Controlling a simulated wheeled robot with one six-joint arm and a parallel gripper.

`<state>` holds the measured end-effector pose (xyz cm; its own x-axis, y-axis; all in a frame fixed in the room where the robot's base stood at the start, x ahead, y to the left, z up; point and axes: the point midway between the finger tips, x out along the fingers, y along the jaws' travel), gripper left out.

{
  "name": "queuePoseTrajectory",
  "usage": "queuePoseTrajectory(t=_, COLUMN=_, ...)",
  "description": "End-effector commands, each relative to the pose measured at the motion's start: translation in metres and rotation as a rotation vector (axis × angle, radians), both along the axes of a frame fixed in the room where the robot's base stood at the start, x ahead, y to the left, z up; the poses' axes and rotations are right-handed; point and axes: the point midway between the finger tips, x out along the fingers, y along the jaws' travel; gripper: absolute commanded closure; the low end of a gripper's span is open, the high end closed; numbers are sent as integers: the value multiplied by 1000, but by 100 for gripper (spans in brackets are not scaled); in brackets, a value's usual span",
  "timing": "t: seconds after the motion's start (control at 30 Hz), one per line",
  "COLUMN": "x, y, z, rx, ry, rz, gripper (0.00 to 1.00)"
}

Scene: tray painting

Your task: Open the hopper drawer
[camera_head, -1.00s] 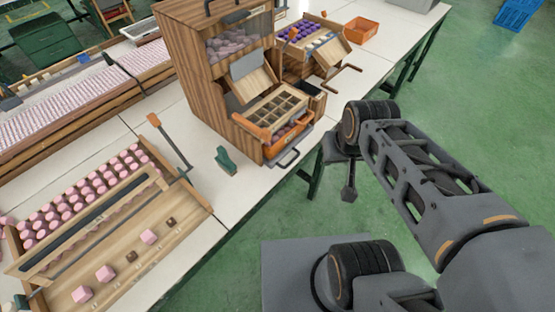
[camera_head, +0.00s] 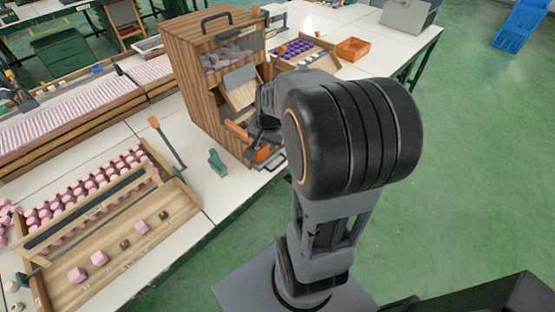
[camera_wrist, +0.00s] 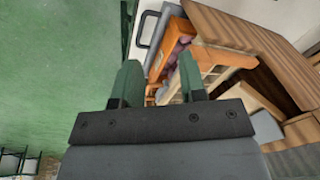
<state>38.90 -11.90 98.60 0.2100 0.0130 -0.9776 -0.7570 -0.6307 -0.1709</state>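The wooden hopper cabinet (camera_head: 205,85) stands on the white table, with pinkish pieces behind its upper window. Its low drawer has a grey bar handle (camera_head: 272,164), just below an orange-ended tray (camera_head: 262,153). I cannot tell whether a finger touches the tray. In the head view my arm hides much of the cabinet's lower front.
A wooden tray of pink blocks (camera_head: 120,235) lies at the left, with an orange-tipped lever (camera_head: 165,140) behind it. A small green object (camera_head: 217,162) rests near the cabinet. A tray of purple pieces (camera_head: 300,48) and an orange bin (camera_head: 352,49) stand behind. Open floor lies right.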

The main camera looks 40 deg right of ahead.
Motion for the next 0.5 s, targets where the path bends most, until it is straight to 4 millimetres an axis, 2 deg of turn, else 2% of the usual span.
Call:
queuePoseTrajectory(t=0.03, x=4, y=-19, z=-9, rx=26, ry=16, rz=-97, gripper=62)
queuePoseTrajectory(t=0.2, x=11, y=-64, z=-36, rx=86, ry=38, rz=-347, gripper=62)
queuePoseTrajectory(t=0.33, x=12, y=-82, z=-51, rx=110, ry=46, rz=-447, gripper=62)
queuePoseTrajectory(t=0.5, x=15, y=-88, z=-74, rx=118, ry=49, rz=-482, gripper=62)
